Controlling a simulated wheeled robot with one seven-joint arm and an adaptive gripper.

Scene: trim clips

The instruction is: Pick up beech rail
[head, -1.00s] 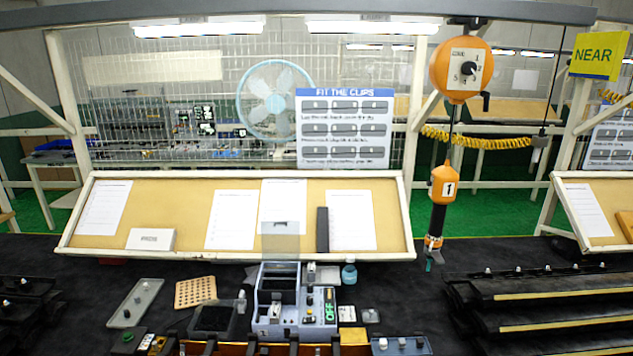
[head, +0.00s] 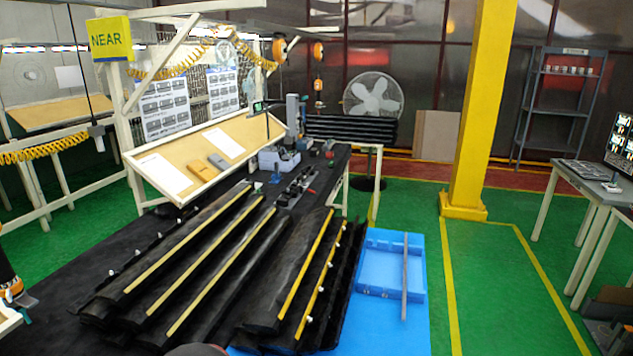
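I cannot pick out a beech rail for sure in the head view. A long thin grey-brown strip (head: 405,275) lies lengthwise over the right part of a shallow blue tray (head: 375,287), and I cannot tell its material. Long black trim pieces (head: 190,262) with yellow strips lie side by side on the dark bench. More of them (head: 318,262), with small light clips along one edge, lie at the bench's right side. My gripper is not in view.
A yellow pillar (head: 477,110) stands right of the bench on the green floor, with open floor around it. A table with a monitor (head: 620,140) is at the right edge. A fan (head: 374,97) and dark shelf (head: 560,95) stand at the back.

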